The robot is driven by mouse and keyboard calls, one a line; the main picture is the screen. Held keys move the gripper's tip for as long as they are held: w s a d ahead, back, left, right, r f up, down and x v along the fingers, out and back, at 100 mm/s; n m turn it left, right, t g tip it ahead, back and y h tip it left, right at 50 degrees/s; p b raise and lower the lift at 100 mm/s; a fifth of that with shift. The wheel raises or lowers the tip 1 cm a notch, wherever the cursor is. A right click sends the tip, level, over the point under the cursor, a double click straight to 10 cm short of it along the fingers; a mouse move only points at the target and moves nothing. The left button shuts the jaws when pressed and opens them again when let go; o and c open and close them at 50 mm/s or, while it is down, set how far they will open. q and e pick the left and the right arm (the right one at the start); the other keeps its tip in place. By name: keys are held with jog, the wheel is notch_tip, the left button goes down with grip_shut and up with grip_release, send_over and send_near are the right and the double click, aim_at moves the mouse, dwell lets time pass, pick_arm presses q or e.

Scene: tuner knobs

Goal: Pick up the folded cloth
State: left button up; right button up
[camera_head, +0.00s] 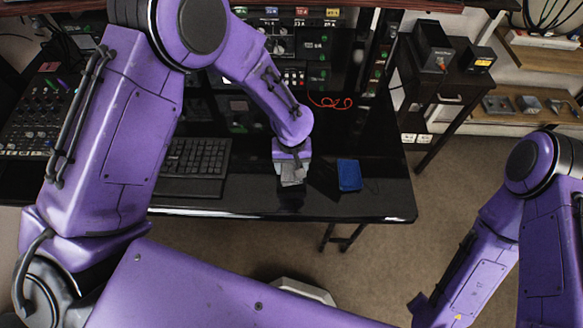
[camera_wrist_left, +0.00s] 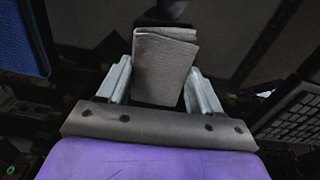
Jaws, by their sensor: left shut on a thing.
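The folded cloth (camera_head: 292,175) is a small grey folded piece near the front edge of the black desk. In the left wrist view the cloth (camera_wrist_left: 163,65) stands out between the two metal fingers, with its folded layers showing at the top. My left gripper (camera_head: 291,168) points down over the desk and is shut on the cloth. I cannot tell whether the cloth touches the desk top or hangs just above it. My right arm shows at the lower right, but its gripper is not in view.
A blue pad (camera_head: 349,175) lies on the desk just right of the cloth. A black keyboard (camera_head: 195,160) is to the left. A rack of electronics (camera_head: 290,45) stands behind, with a red cable (camera_head: 330,103) in front. The desk's right front corner is clear.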

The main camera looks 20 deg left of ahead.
aim_at(292, 166)
pick_arm(q)
notch_tip(292, 166, up, 3)
jog(key=shift+w+r, duration=0.1)
jog(key=s+r, duration=0.1)
jog(key=s+d+r, duration=0.1)
jog(key=r, duration=0.1)
jog(key=s+r, duration=0.1)
jog(key=shift+s+d+r, duration=0.1)
jog(key=shift+d+r, duration=0.1)
jog(key=shift+d, duration=0.2)
jog(key=s+d+r, duration=0.5)
jog(key=s, duration=0.4)
jog(key=shift+d+r+b, duration=0.2)
jog(key=shift+d+b, duration=0.1)
jog(key=shift+b, duration=0.05)
